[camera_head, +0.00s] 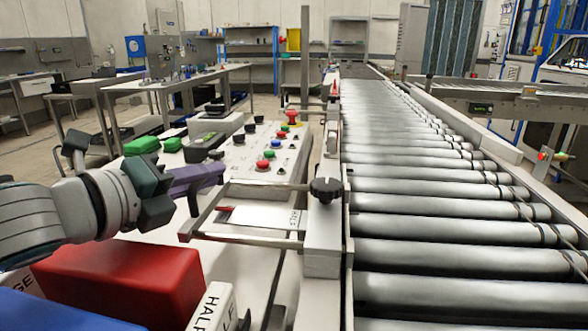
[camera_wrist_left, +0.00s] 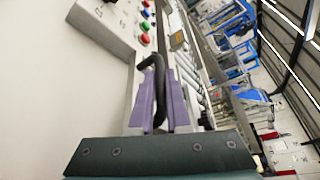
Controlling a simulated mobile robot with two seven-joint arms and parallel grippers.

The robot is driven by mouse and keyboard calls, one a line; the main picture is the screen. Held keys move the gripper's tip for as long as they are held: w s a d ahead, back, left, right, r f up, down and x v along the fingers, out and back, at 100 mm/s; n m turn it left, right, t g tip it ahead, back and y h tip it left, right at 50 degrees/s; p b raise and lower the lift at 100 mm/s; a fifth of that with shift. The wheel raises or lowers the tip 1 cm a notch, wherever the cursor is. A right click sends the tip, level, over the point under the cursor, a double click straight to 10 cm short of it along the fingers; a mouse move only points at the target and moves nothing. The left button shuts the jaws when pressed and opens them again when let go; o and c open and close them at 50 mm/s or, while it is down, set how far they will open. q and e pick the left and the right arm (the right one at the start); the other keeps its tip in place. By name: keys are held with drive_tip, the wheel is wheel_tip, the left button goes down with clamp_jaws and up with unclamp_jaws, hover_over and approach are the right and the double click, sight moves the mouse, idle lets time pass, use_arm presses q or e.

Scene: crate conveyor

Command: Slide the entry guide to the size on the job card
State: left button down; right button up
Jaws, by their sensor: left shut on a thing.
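The entry guide (camera_head: 205,212) is a pale metal frame with two rods running to a post beside the roller conveyor. A red pointer (camera_head: 225,210) and a marked strip (camera_head: 294,218) sit between the rods; the markings are too small to read. My left gripper (camera_head: 208,176) has purple fingers at the guide's left end. In the left wrist view the gripper (camera_wrist_left: 158,112) is shut on a black handle (camera_wrist_left: 157,75), which stands between the fingers. I cannot make out the job card. My right gripper is not in view.
A black knob (camera_head: 327,190) tops the post beside the rollers (camera_head: 440,220). A button panel (camera_head: 255,150) lies behind the guide.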

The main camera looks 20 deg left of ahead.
use_arm(q)
drive_tip(key=p, duration=0.1)
hover_over(277, 219)
drive_tip(key=shift+a, duration=0.35)
drive_tip(key=shift+d, duration=0.35)
drive_tip(key=c, duration=0.9)
unclamp_jaws()
drive_tip(key=shift+w+d, duration=0.1)
